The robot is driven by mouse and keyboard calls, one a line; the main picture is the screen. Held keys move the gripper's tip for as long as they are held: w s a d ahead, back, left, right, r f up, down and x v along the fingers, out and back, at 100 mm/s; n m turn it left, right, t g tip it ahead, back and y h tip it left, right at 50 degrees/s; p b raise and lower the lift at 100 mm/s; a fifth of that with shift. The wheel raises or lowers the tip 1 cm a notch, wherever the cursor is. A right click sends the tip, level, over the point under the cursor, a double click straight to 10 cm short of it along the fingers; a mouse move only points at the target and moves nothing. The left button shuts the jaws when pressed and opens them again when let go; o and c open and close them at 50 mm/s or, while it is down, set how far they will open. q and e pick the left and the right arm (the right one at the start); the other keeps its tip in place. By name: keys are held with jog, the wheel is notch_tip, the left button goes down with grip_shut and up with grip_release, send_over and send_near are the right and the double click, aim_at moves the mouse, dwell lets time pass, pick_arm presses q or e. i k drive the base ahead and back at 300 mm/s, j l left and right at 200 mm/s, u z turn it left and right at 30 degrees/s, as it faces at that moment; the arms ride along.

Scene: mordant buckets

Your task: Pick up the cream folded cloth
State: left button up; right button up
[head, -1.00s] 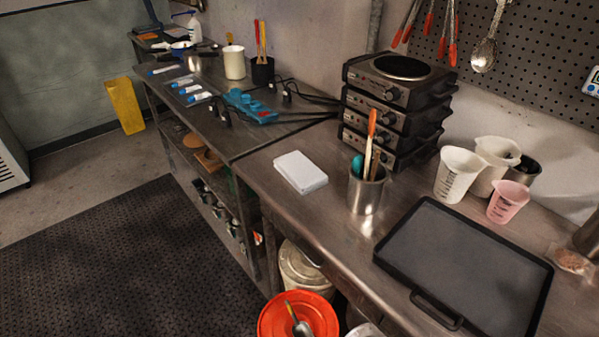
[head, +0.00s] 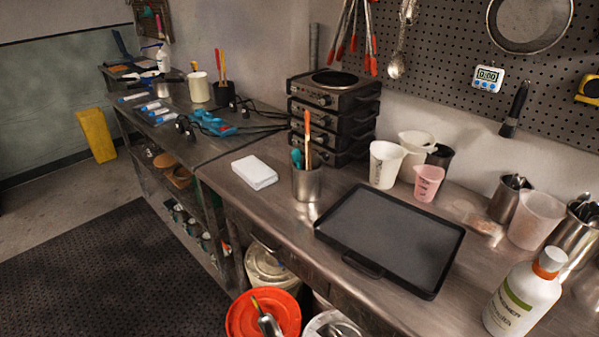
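A white, flat rectangular stack (head: 254,172) with rounded edges lies on the steel counter; it looks like the folded cloth, though it appears more white than cream. It lies near the counter's front edge, left of a metal canister (head: 307,183) holding upright utensils. Nothing covers it. Neither of my grippers shows in the head view.
A stack of black hot plates (head: 333,115) stands behind the canister. A black tray (head: 392,238) lies to the right, with beakers (head: 386,164) behind it and a white bottle (head: 524,293) at front right. An orange bucket (head: 263,316) stands below the counter edge.

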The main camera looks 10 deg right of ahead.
aim_at(257, 174)
jog(key=i+j+z, duration=0.1)
jog(key=z, duration=0.35)
jog(key=i+j+z, duration=0.1)
jog(key=z, duration=0.35)
jog(key=j+z, duration=0.2)
jog(key=z, duration=0.25)
jog(key=j+z, duration=0.2)
jog(key=z, duration=0.25)
